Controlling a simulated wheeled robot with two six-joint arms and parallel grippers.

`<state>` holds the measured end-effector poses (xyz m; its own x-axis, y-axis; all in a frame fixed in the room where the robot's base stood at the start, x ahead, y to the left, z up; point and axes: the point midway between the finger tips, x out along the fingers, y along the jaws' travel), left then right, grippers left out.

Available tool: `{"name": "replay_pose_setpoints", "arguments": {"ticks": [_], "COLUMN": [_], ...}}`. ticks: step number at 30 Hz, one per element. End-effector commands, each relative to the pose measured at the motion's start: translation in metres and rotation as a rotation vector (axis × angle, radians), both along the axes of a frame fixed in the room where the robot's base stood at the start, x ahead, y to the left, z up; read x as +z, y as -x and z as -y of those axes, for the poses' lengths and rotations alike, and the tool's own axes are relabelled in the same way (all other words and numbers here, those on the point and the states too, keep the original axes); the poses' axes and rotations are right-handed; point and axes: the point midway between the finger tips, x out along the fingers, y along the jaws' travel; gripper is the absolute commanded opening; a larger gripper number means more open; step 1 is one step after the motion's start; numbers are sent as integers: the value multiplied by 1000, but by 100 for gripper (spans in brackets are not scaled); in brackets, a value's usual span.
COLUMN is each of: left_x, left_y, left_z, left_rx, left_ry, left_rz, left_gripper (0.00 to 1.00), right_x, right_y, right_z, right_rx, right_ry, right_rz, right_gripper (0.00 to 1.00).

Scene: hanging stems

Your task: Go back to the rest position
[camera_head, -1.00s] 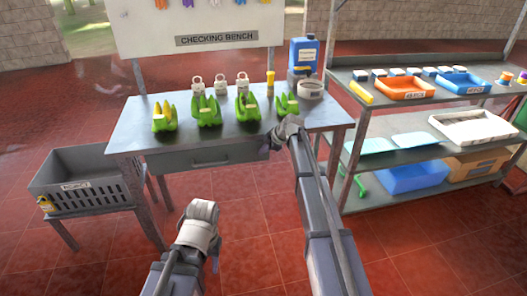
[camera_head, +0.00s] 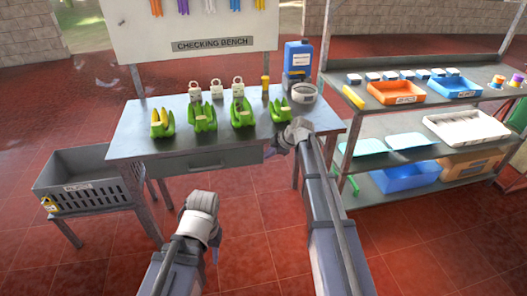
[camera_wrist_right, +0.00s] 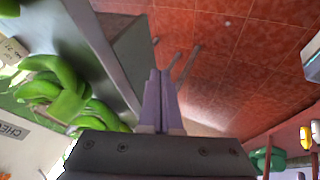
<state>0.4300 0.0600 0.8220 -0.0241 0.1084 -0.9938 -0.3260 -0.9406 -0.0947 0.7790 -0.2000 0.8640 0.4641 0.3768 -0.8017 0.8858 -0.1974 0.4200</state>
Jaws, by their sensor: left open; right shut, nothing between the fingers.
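My left gripper (camera_head: 214,252) hangs over the red floor in front of the bench, its fingers mostly hidden behind the wrist; it is open and holds nothing that I can see. My right gripper (camera_head: 270,152) is at the front edge of the bench, beside the right end of the drawer. In the right wrist view, its two purple-grey fingers (camera_wrist_right: 159,98) are pressed together with nothing between them. Green banana bunches (camera_head: 204,117) stand in a row on the checking bench (camera_head: 150,146); some also show at the left of the right wrist view (camera_wrist_right: 60,95).
A grey crate (camera_head: 82,190) sits on a low stand at left. A shelf rack (camera_head: 425,107) at right holds an orange tray (camera_head: 396,93), blue trays and a white tray. Floor between is clear.

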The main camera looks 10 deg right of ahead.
Motion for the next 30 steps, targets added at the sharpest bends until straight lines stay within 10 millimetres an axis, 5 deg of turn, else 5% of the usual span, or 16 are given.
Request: {"name": "replay_pose_setpoints", "arguments": {"ticks": [14, 17, 24, 30], "left_x": [12, 17, 36, 50], "left_y": [0, 0, 0, 0], "left_z": [0, 0, 0, 0], "left_rx": [0, 0, 0, 0], "left_ry": [0, 0, 0, 0], "left_rz": [0, 0, 0, 0], "left_gripper": [45, 45, 45, 45], "right_x": [9, 8, 3, 7], "right_y": [16, 46, 169, 268], "right_z": [-5, -34, -112, -140], "right_rx": [-13, -64, -374, -720], "right_ry": [-4, -19, 5, 96], "right_rz": [-28, -116, -448, -610], "right_gripper": [0, 0, 0, 0]}}
